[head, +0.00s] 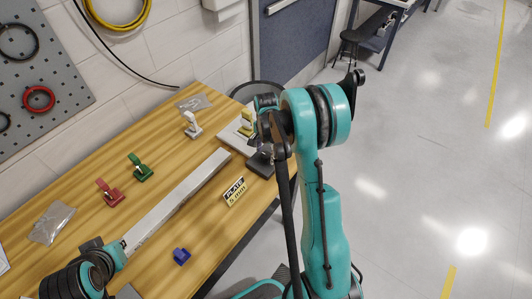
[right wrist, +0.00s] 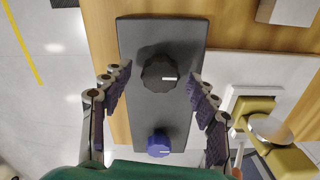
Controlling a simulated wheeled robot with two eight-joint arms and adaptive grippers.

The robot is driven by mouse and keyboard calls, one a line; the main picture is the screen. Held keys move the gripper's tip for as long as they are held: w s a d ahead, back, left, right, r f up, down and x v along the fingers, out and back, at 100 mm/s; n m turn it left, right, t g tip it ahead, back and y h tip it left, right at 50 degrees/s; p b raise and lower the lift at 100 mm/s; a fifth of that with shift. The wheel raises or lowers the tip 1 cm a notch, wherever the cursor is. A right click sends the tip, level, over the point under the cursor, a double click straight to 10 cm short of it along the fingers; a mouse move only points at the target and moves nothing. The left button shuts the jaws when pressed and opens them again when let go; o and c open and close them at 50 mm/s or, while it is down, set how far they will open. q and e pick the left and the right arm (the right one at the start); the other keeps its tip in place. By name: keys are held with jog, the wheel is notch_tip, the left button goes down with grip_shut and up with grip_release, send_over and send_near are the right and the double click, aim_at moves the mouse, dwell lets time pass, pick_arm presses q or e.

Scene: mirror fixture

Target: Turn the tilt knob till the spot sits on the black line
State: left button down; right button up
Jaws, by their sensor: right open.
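A dark control block (right wrist: 185,115) carries a black knob (right wrist: 159,72) and a blue knob (right wrist: 159,144), each with a white mark. I cannot tell which one is the tilt knob. My right gripper (right wrist: 158,82) is open, its fingers on either side of the block around the black knob, apparently not touching it. In the head view the block (head: 260,165) is partly behind my right arm. A yellow mount (right wrist: 247,106) with a round mirror-like disc (right wrist: 271,129) stands beside the block. The spot and black line cannot be made out. My left arm is at lower left; its jaws are unclear.
A long pale rail (head: 175,205) lies on the wooden table (head: 215,245). A "PLATE 5 mm" sign (head: 235,191), red clamp (head: 109,193), green clamp (head: 140,168), white piece (head: 193,125) and blue piece (head: 181,256) stand around it. Open floor lies to the right.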

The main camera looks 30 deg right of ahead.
jog(key=c, duration=1.2)
jog(key=shift+o, duration=0.2)
jog(key=n+b, duration=0.1)
jog(key=n, duration=0.2)
jog(key=shift+n+b, duration=0.3)
jog(key=shift+n, duration=0.1)
jog(key=n+b, duration=0.1)
jog(key=n, duration=0.2)
jog(key=shift+n, duration=0.3)
jog(key=n+b, duration=0.1)
jog(key=n, duration=0.3)
jog(key=shift+n+b, duration=0.4)
jog(key=shift+n, duration=1.8)
